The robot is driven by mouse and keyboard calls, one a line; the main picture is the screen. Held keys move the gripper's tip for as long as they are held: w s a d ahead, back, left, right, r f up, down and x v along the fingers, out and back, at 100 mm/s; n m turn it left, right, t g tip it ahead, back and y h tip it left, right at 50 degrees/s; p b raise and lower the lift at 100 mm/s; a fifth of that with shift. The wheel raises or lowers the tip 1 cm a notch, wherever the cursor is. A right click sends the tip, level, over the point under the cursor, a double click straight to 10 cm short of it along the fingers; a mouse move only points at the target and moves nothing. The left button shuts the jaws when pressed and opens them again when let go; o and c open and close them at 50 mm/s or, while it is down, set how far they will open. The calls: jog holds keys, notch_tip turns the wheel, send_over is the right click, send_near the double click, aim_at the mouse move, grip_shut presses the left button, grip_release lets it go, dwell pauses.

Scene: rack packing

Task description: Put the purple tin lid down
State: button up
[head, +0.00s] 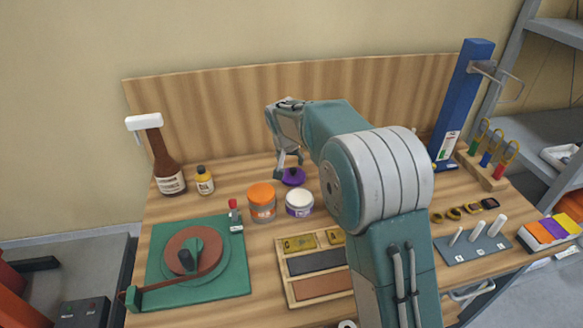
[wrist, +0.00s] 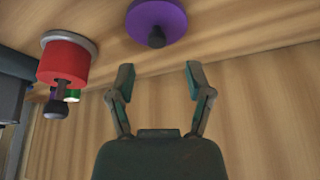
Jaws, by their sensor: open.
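The purple tin lid (head: 293,177) lies on the wooden bench, behind the open-looking white tin (head: 299,203). In the wrist view the purple lid (wrist: 160,18), with its dark knob, is at the top edge, partly cut off. My gripper (head: 288,162) is just above and behind the lid in the head view. In the wrist view my gripper (wrist: 159,75) has its two fingers spread, with nothing between them. The lid's knob is beyond the fingertips, apart from them.
An orange-lidded tin (head: 262,202) stands left of the white tin. A brown bottle (head: 167,165), a yellow bottle (head: 205,181) and a green turntable base (head: 230,265) are at the left. A wooden tray (head: 283,263) lies in front. The wooden backboard (head: 225,110) rises behind.

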jog(key=v, duration=0.5)
jog(key=shift+s+d+r, duration=0.1)
jog(key=shift+s+r, duration=0.05)
jog(key=shift+r, duration=0.2)
jog(key=s+d+r+n, duration=0.1)
jog(key=s+d+r, duration=0.4)
jog(key=s, duration=0.4)
jog(key=s+d+r, duration=0.4)
jog(key=s+d, duration=0.1)
jog(key=s, duration=0.4)
jog(key=s+d+f, duration=0.1)
jog(key=s+d, duration=0.1)
jog(key=s, duration=0.7)
jog(key=s+d+f+n+t+y, duration=0.1)
jog(key=s+d+f, duration=0.1)
jog(key=s, duration=0.8)
jog(key=shift+d+f, duration=0.2)
jog(key=shift+f, duration=0.05)
